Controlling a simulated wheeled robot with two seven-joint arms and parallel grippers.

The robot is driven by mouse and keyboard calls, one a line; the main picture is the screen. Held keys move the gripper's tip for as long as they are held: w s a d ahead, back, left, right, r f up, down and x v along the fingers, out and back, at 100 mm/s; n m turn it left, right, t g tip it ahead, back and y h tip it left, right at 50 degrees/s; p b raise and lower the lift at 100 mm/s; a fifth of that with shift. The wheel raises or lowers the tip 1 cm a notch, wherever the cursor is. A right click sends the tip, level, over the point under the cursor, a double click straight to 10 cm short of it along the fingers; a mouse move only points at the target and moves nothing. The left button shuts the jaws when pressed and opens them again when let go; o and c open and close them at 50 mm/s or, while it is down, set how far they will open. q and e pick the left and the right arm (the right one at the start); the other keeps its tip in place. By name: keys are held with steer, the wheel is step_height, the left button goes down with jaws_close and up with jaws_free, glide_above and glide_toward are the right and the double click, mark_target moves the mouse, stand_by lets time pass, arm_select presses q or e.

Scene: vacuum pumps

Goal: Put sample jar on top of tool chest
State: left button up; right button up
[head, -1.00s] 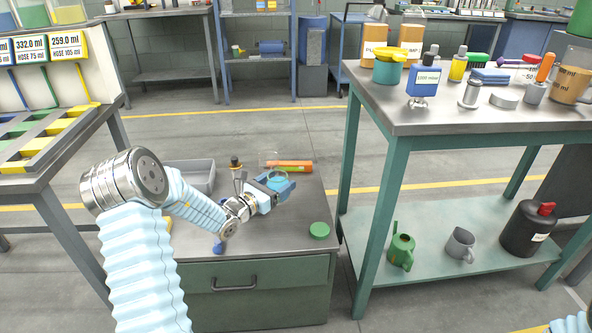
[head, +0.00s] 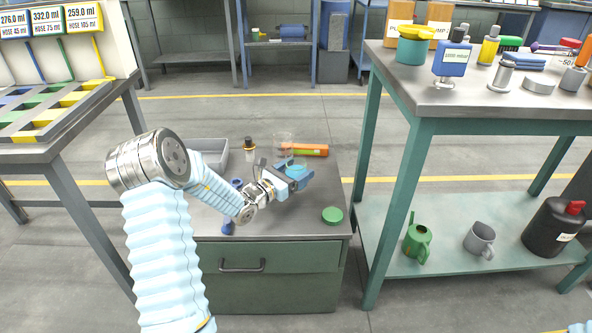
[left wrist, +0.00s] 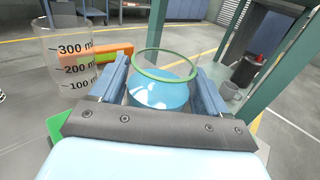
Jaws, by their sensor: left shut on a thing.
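The sample jar is a clear glass jar (left wrist: 160,92) with a green rim and blue liquid, upright between my left fingers in the left wrist view. My left gripper (head: 298,176) is shut on it, over the back right part of the tool chest top. In the head view the jar (head: 296,166) is partly hidden by the fingers. The tool chest (head: 278,291) is a low green cabinet with a grey top and a drawer handle. I cannot tell whether the jar touches the top. My right gripper is out of view.
A green lid (head: 332,215) lies at the chest's front right. A grey tray (head: 214,152), a dark-capped bottle (head: 249,150), a clear beaker (head: 283,145) and an orange object (head: 306,150) are behind or beside the gripper. A green-legged workbench (head: 396,215) stands close on the right.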

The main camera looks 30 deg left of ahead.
arm_select(q)
steer(key=shift+f+b, duration=0.35)
steer(key=shift+f, duration=0.35)
steer(key=shift+f, duration=0.1)
steer(key=shift+f+b, duration=0.65)
steer(key=shift+f, duration=0.2)
steer(key=o, duration=1.3)
steer(key=shift+o, duration=0.2)
steer(key=shift+r, duration=0.1)
